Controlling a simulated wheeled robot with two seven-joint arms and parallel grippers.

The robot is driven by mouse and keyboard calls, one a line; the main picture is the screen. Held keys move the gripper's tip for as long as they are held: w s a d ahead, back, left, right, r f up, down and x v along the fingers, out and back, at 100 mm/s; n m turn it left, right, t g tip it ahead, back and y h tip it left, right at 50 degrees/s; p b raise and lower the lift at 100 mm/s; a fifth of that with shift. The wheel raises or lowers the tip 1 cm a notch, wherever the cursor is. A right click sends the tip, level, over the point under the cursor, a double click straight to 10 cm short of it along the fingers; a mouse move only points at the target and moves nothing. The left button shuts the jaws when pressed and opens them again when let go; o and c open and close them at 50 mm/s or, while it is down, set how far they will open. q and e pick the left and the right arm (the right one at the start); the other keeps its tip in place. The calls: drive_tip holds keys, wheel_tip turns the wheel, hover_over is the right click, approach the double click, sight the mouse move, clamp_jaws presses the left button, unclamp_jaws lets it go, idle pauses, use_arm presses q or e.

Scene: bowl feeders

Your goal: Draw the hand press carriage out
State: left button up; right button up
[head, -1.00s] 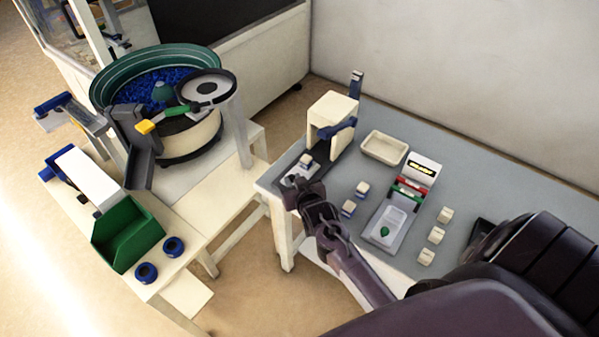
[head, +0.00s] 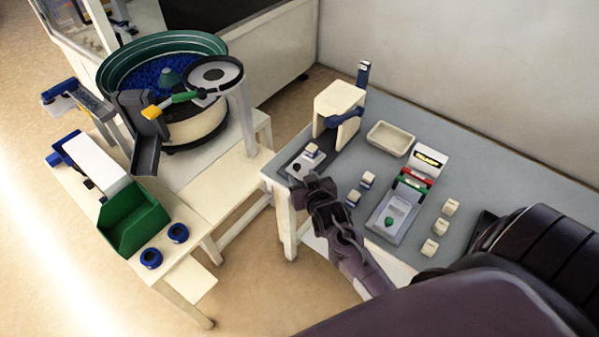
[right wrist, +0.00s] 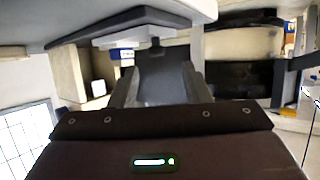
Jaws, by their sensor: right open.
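The hand press (head: 334,104), cream with a blue lever, stands at the back left of the grey table. Its carriage (head: 295,174), a light plate with a dark knob, lies out in front of the press frame near the table's left edge. A small white and blue block (head: 312,149) sits on the carriage. My right gripper (head: 314,185) is open and empty, just in front of the carriage and apparently apart from it. The right wrist view shows its spread fingers (right wrist: 158,85) with nothing visible held between them. My left gripper is not in view.
Small blocks (head: 367,179), a cream tray (head: 389,139) and a fixture with a green part (head: 396,213) are right of my gripper. More blocks (head: 440,227) stand beyond. A bowl feeder (head: 165,80) and a green bin (head: 134,219) occupy the left stand.

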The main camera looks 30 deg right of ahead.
drive_tip(key=shift+v, duration=1.65)
drive_tip(key=s+a+r+n+g+y, duration=0.1)
drive_tip(key=s+a+r+n+g, duration=0.15)
drive_tip(key=s+a+g, duration=0.4)
drive_tip(key=s+a+r+n+g+y, duration=0.2)
drive_tip(key=s+r+g, duration=0.15)
drive_tip(key=s, duration=0.65)
wheel_tip(320, 180, down, 28)
drive_tip(key=s+g, duration=0.1)
drive_tip(key=s, duration=0.1)
drive_tip(key=s+d+f+g, duration=0.1)
drive_tip(key=s+d+f, duration=0.2)
drive_tip(key=s+f, duration=1.6)
drive_tip(key=shift+s+d+f, duration=0.15)
drive_tip(key=shift+s+d, duration=0.05)
drive_tip(key=shift+s, duration=0.45)
